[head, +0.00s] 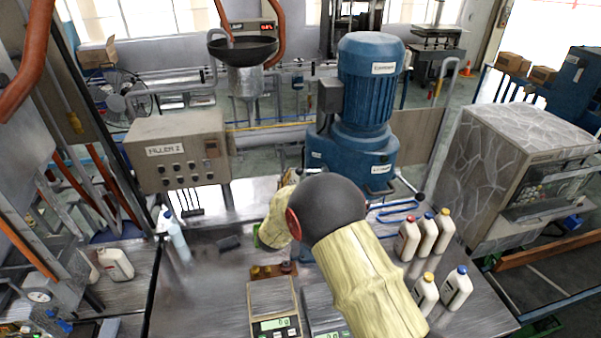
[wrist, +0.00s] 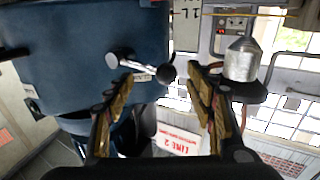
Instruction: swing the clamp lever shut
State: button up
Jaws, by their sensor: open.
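The clamp lever (wrist: 137,66) shows in the wrist view as a short silver bar with a dark ball knob at its right end. Its pivot is on a blue housing (wrist: 70,45). My gripper (wrist: 161,78) is open, with one brown-padded finger on each side of the knob in the picture. Nothing is visibly held, and I cannot tell whether a finger touches the knob.
White bottles (head: 427,235) stand on the bench right of my arm. Scales (head: 273,306) sit at the front. A control box (head: 178,150) stands at left. In the wrist view, a silver cylinder (wrist: 242,60) is close to the right finger, and a "LINE 2" sign (wrist: 178,139) appears upside down.

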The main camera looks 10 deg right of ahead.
jog(key=shift+x, duration=1.1)
jog(key=shift+c, duration=1.2)
jog(key=c, duration=0.4)
jog(key=shift+r, duration=0.1)
jog(key=shift+c, duration=0.3)
